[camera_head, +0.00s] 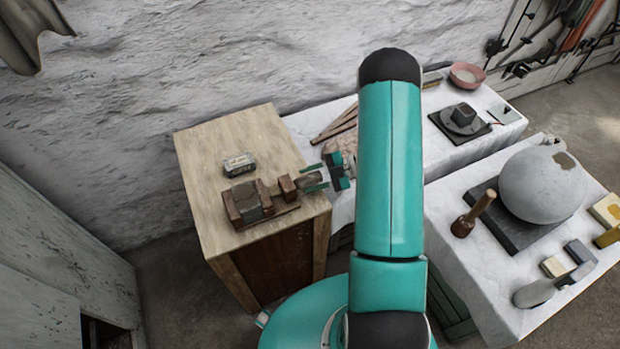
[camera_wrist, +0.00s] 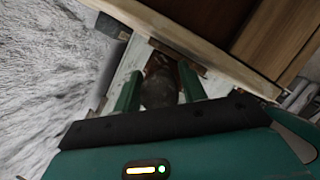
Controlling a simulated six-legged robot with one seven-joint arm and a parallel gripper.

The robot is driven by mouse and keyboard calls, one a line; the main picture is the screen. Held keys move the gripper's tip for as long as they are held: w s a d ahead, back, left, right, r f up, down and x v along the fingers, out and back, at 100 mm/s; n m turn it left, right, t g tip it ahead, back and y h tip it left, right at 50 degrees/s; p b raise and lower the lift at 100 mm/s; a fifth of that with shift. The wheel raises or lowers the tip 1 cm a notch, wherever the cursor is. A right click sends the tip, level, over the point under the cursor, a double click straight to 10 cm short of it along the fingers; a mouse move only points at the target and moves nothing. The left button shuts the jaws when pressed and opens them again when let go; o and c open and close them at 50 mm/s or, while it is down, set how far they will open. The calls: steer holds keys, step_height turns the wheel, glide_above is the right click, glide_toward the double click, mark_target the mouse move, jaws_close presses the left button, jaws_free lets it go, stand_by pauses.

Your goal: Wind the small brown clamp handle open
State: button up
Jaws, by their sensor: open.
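A small brown wooden clamp (camera_head: 250,203) lies on top of the pale wooden cabinet at the left in the head view. Its small brown end piece (camera_head: 288,187), which looks like the handle, sticks out at its right side. My gripper (camera_head: 309,178) is just right of this piece, with its green fingers pointing left towards it. The fingers are open. In the wrist view a dark brown, rounded thing (camera_wrist: 160,88) shows between the two fingers, probably the handle. The picture is dark there, and I cannot tell whether the fingers touch it.
A small grey box (camera_head: 239,164) lies behind the clamp on the cabinet top (camera_head: 215,150). A white-covered table (camera_head: 480,290) at the right holds a large plaster sphere (camera_head: 543,184), a mallet (camera_head: 472,215) and small blocks. A rough wall stands behind the cabinet.

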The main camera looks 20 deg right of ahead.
steer(key=shift+a, duration=0.3)
steer(key=c, duration=0.7)
